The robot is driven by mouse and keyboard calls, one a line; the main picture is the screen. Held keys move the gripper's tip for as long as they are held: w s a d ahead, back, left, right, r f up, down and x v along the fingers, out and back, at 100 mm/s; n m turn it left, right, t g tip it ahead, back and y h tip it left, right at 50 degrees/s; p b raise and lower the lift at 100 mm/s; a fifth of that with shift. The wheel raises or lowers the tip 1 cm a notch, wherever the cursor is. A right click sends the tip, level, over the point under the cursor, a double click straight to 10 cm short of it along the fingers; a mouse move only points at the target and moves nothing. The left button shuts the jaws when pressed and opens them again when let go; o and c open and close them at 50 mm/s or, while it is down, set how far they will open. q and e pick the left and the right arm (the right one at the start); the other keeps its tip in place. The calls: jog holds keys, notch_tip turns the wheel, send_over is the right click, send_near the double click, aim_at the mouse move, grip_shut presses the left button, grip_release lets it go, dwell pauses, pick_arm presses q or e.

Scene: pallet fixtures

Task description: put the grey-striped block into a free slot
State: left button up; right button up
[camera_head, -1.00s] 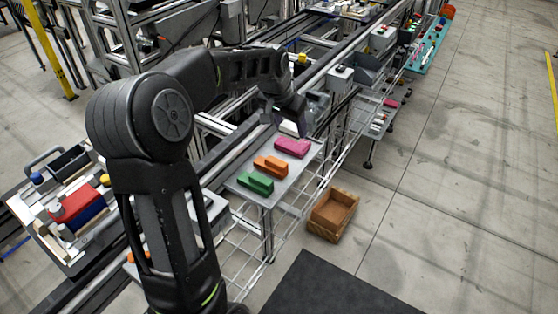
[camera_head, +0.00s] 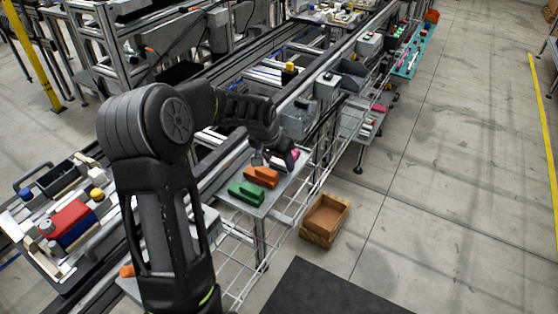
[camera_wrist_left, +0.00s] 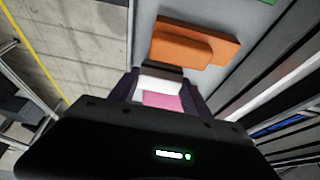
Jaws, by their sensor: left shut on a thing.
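My left gripper (camera_head: 284,160) is low over the far end of a small grey table (camera_head: 254,208). It is shut on the pink block (camera_head: 296,153), mostly hidden by the gripper in the head view. In the left wrist view the pink block (camera_wrist_left: 162,101) shows between the fingers with a whitish band across it. I cannot tell whether it is lifted off the table. An orange block (camera_head: 262,177) lies beside the gripper, and a green block (camera_head: 246,193) lies nearer. I cannot make out grey stripes or a free slot. My right gripper is not in view.
A brown box (camera_head: 325,216) stands on the floor right of the table. A tray (camera_head: 24,222) with red, blue and white parts is at the left. Rails and metal frames run behind the table. The floor at the right is open.

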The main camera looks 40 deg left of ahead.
pick_arm(q)
jog(key=shift+f, duration=0.1)
jog(key=shift+f, duration=0.1)
jog(key=o, duration=1.1)
jog(key=shift+o, duration=0.2)
jog(key=v, duration=1.2)
jog(key=shift+b, duration=0.45)
jog(key=shift+c, duration=0.4)
